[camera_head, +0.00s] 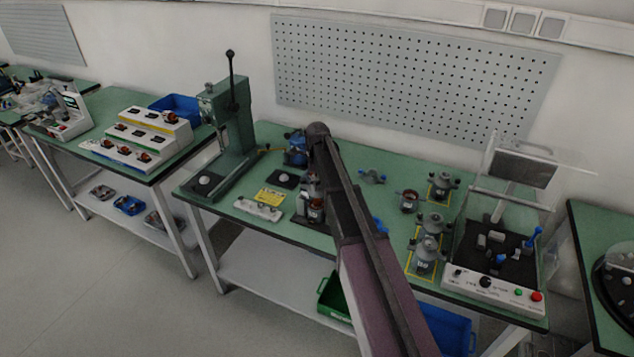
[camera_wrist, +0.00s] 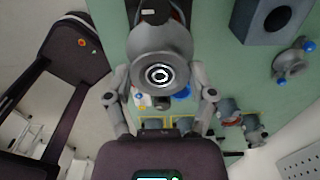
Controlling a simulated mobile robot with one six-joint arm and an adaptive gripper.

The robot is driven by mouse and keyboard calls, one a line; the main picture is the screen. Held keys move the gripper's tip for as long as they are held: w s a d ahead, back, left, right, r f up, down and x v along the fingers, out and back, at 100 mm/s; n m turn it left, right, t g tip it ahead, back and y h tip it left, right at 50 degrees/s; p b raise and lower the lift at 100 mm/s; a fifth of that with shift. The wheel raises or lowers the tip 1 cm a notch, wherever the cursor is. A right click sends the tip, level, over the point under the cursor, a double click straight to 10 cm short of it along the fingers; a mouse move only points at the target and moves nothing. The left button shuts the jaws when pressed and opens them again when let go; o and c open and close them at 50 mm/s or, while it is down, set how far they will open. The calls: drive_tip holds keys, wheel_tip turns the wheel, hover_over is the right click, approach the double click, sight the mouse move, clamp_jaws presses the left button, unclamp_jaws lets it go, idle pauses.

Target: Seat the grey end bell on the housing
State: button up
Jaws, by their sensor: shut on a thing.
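The grey end bell (camera_wrist: 150,50) is a round, flanged part with a ringed centre hole, in the upper middle of the wrist view. My gripper (camera_wrist: 160,78) has one finger on each side of the bell and is shut on it. In the head view my arm hides most of the gripper and bell. Below the arm's far end, a dark stand (camera_head: 312,222) holds a part with a copper-brown band (camera_head: 316,213), perhaps the housing. In the wrist view the bell covers what lies beneath it, so I cannot tell whether they touch.
A green lever press (camera_head: 222,130) stands left of the stand. Several grey motor parts (camera_head: 429,250) stand on yellow-outlined spots to the right, beside a test unit (camera_head: 490,285) with a raised clear cover. A green bin (camera_head: 335,298) and a blue bin (camera_head: 447,330) are below the tabletop.

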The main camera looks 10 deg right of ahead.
sight(317, 193)
drive_tip(key=shift+f, duration=0.2)
drive_tip(key=shift+f+b, duration=1.4)
drive_tip(key=shift+b, duration=0.15)
drive_tip(key=shift+f, duration=0.25)
drive_tip(key=shift+f+b, duration=1)
drive_tip(key=shift+b, duration=0.2)
drive_tip(key=o, duration=0.9)
drive_tip(key=shift+o, duration=0.2)
drive_tip(key=shift+r, duration=0.25)
